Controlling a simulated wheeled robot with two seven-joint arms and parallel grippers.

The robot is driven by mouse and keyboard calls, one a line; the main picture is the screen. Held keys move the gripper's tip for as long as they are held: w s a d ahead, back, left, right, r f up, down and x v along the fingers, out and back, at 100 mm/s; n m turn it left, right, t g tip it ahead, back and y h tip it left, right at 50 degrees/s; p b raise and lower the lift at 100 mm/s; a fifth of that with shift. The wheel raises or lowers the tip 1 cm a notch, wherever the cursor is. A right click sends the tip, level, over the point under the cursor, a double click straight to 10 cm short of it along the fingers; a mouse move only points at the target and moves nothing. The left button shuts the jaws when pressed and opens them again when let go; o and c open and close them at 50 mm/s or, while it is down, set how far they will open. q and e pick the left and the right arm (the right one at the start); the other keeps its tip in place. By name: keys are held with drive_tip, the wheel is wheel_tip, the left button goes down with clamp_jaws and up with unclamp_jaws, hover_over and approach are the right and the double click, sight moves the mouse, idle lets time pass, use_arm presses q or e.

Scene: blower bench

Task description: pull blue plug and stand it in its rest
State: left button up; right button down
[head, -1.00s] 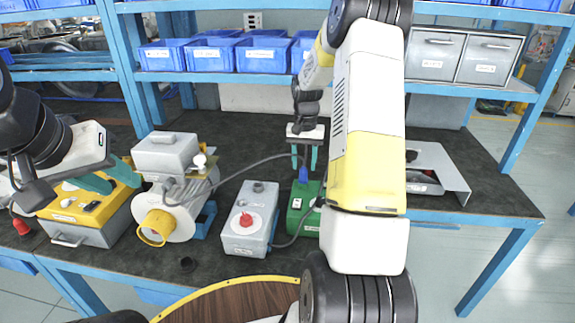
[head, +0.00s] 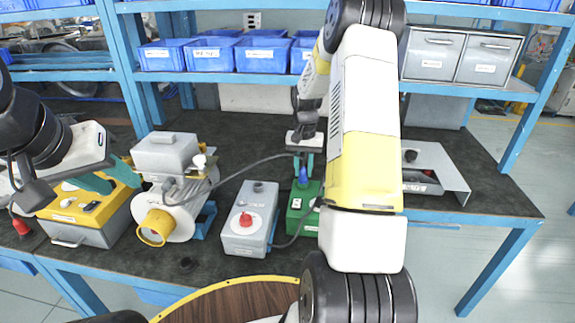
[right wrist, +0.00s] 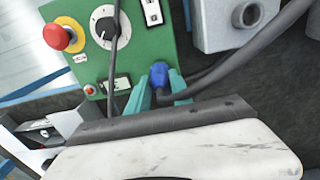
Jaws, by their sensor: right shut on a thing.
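The blue plug (head: 302,177) stands at the far end of the green box (head: 296,208) in the head view, with a dark cable leading from it. My right gripper (head: 303,166) is above the box with its teal fingers shut on the plug. In the right wrist view the blue plug (right wrist: 159,76) sits between the two teal fingers (right wrist: 160,90), against the green box's edge. Whether it is still seated in a socket is hidden. I cannot pick out its rest with certainty. My left gripper (head: 110,177) is open and empty over the yellow-topped case.
A grey box with a red knob (head: 249,220) stands left of the green box. Beyond it is the blower (head: 180,190) with a yellow outlet, then a yellow-topped case (head: 85,215). A grey metal tray (head: 440,170) lies at right. Blue bins (head: 210,55) line the shelf behind.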

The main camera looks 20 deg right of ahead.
drive_tip(key=shift+r, duration=0.75)
idle(0.4)
drive_tip(key=shift+r, duration=1.65)
drive_tip(key=shift+s, duration=0.1)
